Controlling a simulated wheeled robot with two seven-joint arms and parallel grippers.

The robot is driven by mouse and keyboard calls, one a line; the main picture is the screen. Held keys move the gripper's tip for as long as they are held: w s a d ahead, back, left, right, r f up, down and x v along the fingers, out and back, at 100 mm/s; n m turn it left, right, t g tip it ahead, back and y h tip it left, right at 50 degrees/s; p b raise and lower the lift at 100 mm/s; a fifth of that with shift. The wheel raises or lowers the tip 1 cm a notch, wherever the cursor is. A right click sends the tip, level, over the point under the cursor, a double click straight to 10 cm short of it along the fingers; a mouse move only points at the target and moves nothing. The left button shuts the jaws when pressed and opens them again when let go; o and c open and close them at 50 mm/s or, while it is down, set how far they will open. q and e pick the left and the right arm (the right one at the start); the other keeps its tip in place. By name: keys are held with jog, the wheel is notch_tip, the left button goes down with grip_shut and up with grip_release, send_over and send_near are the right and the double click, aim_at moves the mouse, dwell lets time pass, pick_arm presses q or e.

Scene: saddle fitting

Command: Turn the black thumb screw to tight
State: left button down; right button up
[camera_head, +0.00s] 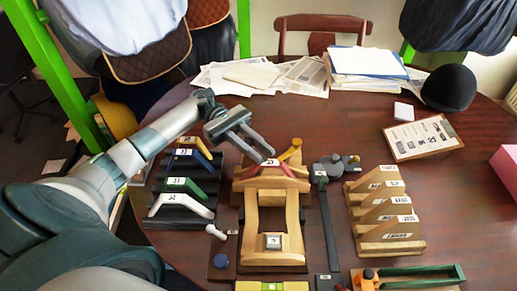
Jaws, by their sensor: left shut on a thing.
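The tan wooden saddle tree (252,220) stands mid-table. A red angled plate (286,170) with a white label sits across its far end. A yellow thumb screw (291,151) slants up from the plate's right side. My left gripper (266,154) reaches in from the upper left, its fingertips down at the plate's left side. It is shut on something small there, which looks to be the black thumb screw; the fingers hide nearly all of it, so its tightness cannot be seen. My right gripper is not in view.
Left, a black rack (172,212) holds coloured angled plates. Right are a dark gauge (328,215) with round knobs and a wooden stepped rack (385,235). White (215,232) and blue (221,261) knobs stand near the tree. Papers (300,75) and a clipboard (422,138) lie farther back.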

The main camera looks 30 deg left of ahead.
pick_arm(q)
jog(key=c, duration=1.6)
grip_release()
jog(key=shift+d, duration=0.1)
jog(key=shift+w+a, duration=0.15)
jog(key=shift+a, duration=0.55)
jog(key=shift+b+v, duration=3.1)
jog(key=shift+v, duration=4.9)
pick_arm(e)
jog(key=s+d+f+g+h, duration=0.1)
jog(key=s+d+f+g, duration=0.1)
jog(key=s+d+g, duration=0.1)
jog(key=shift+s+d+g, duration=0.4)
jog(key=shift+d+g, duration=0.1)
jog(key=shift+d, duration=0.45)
